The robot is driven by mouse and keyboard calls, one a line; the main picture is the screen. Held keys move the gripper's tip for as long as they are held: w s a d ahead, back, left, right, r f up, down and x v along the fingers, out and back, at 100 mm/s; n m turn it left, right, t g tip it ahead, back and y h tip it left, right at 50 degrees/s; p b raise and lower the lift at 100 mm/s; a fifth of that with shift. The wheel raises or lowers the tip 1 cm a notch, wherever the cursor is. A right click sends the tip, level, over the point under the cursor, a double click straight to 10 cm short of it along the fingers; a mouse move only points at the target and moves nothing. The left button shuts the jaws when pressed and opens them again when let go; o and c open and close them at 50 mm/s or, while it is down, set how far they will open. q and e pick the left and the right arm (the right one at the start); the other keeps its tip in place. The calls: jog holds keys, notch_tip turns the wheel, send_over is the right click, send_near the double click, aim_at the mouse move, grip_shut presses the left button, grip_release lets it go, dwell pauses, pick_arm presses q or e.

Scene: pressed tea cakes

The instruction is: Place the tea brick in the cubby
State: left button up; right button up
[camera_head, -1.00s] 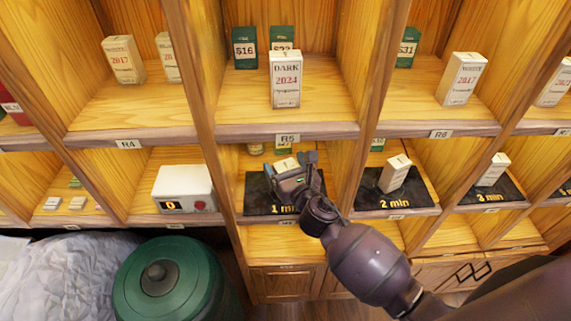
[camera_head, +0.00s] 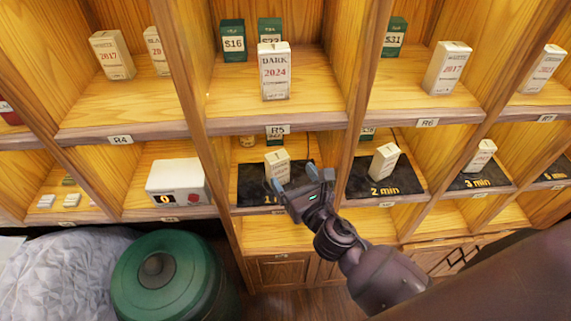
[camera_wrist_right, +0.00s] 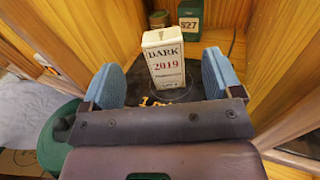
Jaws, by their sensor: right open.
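A pale tea brick box (camera_head: 277,162) stands upright on the black "1 min" mat (camera_head: 247,190) in the cubby below label R5. In the right wrist view the tea brick (camera_wrist_right: 165,58) reads "DARK 2019" and stands just beyond my fingertips, seen between them. My right gripper (camera_head: 294,179) is open and empty at the cubby's front; its blue fingers (camera_wrist_right: 166,82) spread to either side of the box, with no grip on it. My left gripper is not in view.
A similar box (camera_head: 385,161) stands on the "2 min" mat to the right. Wooden dividers flank each cubby. A white timer (camera_head: 176,182) sits in the cubby to the left. A "DARK 2024" box (camera_head: 274,72) stands on the shelf above. A green lidded bin (camera_head: 165,280) stands below.

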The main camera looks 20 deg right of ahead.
jog(key=shift+s+d, duration=0.15)
jog(key=shift+s, duration=1.3)
jog(key=s+d+f+n+g, duration=0.2)
jog(key=s+f+n, duration=0.3)
jog(key=n, duration=0.7)
jog(key=s+d+f+n+g+h, duration=0.1)
jog(key=s+d+f+n, duration=0.3)
jog(key=n, duration=0.8)
jog(key=s+d+f+n+g+h, duration=0.1)
jog(key=s+d+f+n+g, duration=0.2)
jog(key=s+f+n, duration=0.3)
jog(key=shift+s+n+g, duration=0.2)
jog(key=shift+n+g, duration=0.2)
jog(key=shift+n, duration=2.5)
jog(key=shift+d, duration=0.1)
